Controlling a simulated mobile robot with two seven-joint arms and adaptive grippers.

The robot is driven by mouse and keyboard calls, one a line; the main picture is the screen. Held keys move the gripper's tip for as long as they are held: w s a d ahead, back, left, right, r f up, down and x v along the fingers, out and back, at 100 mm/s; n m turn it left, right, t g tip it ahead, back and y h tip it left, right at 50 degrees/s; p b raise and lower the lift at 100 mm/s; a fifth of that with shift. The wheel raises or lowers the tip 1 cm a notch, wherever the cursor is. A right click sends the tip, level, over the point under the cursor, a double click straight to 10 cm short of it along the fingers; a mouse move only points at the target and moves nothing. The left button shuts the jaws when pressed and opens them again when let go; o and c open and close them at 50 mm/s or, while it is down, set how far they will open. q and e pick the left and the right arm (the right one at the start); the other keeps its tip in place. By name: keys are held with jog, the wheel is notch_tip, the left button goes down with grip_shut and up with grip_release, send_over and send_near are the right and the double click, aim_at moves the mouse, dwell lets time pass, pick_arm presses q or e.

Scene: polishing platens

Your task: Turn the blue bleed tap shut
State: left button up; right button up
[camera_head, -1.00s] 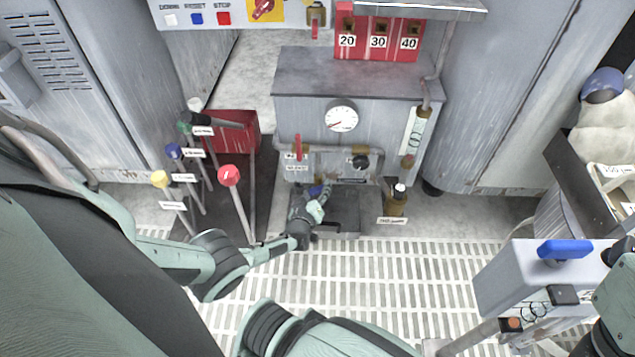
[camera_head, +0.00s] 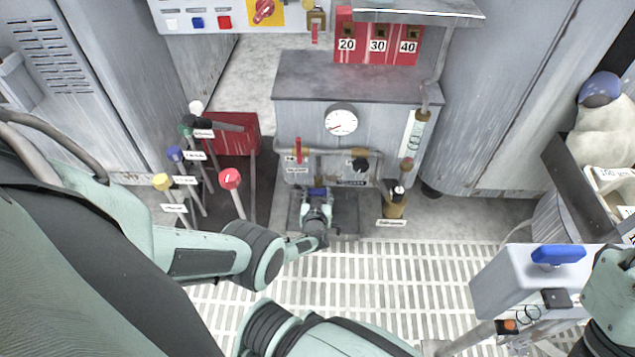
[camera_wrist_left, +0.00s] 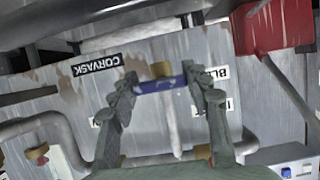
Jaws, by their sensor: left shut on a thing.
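The blue bleed tap (camera_wrist_left: 160,84) is a short blue bar on a brass stem (camera_wrist_left: 162,70), low on the front of the grey cabinet. In the head view only a little of the tap (camera_head: 317,190) shows above my left gripper (camera_head: 318,200). In the left wrist view my left gripper (camera_wrist_left: 160,92) has one finger at each end of the bar and is shut on it. The bar lies nearly level across that picture. I see part of my right arm at the right edge, but not its gripper.
A red lever (camera_head: 298,151) and a black knob (camera_head: 361,165) sit above the tap. A gauge (camera_head: 341,120) is higher up. A brass bottle (camera_head: 394,203) stands to the right, and levers with coloured knobs, one red (camera_head: 230,179), stand left. Grated floor (camera_head: 400,275) lies in front.

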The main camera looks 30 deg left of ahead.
dwell(0.4)
pick_arm(q)
jog(key=o, duration=1.2)
jog(key=shift+c, duration=0.2)
